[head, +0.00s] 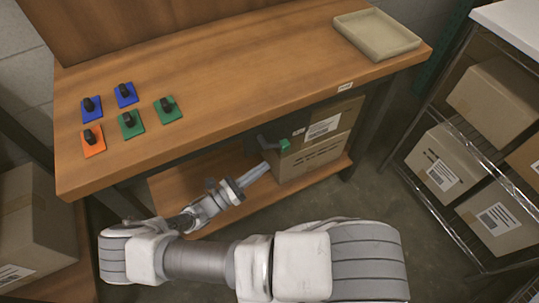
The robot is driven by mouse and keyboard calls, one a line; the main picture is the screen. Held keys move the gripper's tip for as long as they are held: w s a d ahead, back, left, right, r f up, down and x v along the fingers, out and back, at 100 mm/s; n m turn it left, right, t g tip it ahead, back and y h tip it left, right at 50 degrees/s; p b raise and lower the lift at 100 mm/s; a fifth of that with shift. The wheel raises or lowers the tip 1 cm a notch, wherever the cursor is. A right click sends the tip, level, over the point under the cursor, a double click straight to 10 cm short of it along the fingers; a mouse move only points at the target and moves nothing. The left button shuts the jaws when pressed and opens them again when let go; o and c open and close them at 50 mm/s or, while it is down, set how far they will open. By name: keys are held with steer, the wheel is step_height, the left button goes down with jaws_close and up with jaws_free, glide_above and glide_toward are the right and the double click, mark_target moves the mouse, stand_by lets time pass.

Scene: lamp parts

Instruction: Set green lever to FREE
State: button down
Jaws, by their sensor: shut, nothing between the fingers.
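A small green block with a dark grey bar reaching left from it, which looks like the green lever (284,145), shows below the table's front edge, in front of a cardboard box. Its setting cannot be read at this size. My gripper (266,166) reaches up and right from the end of my arm, just below and left of the lever. It is shut and empty. It looks close to the lever, but I cannot tell whether they touch.
Blue, green and orange plates (93,140) with black knobs lie on the left of the wooden table (230,75). An empty beige tray (376,33) sits at its far right. A small white label (345,87) is on the front edge. Boxes (470,190) fill the right-hand rack.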

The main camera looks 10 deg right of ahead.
mark_target(280, 148)
steer(key=shift+w+d+r, duration=0.3)
steer(key=shift+d+r, duration=0.25)
steer(key=shift+r, duration=0.05)
steer(key=shift+w+d+r, duration=0.35)
steer(key=shift+d+r, duration=0.2)
steer(key=shift+r, duration=0.1)
steer(key=shift+w+d+r, duration=0.3)
steer(key=shift+d+r, duration=0.25)
steer(key=shift+r, duration=0.05)
